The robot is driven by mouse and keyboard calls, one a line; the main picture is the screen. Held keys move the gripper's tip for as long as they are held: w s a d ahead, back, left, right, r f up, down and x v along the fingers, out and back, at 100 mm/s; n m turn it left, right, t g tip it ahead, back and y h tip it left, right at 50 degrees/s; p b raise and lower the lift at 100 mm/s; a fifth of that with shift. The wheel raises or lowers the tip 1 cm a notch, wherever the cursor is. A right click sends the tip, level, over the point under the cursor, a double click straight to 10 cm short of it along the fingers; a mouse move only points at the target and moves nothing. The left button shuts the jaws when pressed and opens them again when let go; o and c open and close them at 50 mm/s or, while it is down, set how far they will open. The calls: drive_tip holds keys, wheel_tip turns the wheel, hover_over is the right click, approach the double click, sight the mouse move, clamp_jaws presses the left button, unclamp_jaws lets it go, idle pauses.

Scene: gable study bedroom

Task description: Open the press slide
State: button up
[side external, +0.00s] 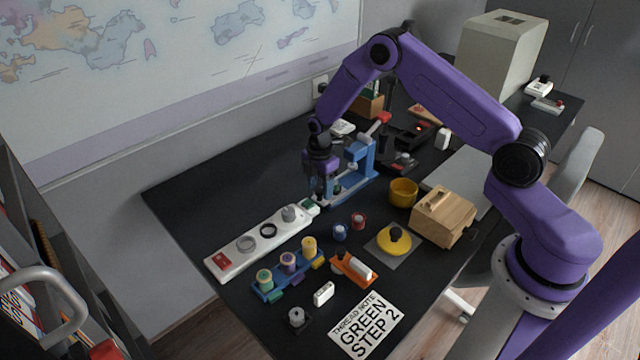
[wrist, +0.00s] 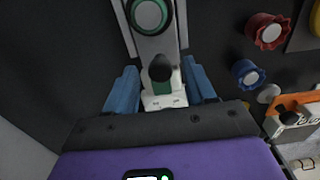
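The knob's lower part and the fingers' contact with anything are hidden.
The white strip (side external: 225,260) with rings runs front-left. The table's back-left area is clear.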

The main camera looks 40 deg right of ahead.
drive_tip(key=shift+r, duration=0.1)
wheel_tip(320, 180, up, 17)
drive_tip(key=shift+r, duration=0.15)
idle(0.4)
drive_tip(key=s+a+r+m, duration=0.1)
drive_tip(key=s+a+r, duration=0.2)
drive_tip(key=s+a, duration=0.35)
drive_tip(key=s+a+r+m, duration=0.1)
drive_tip(key=s+a+r, duration=0.3)
drive_tip(key=s, duration=0.6)
drive_tip(key=s+d+m, duration=0.1)
drive_tip(key=s, duration=1)
drive_tip(key=s+d+m, duration=0.2)
drive_tip(key=s, duration=0.9)
drive_tip(key=shift+d+r, duration=0.25)
drive_tip(key=shift+r, duration=0.2)
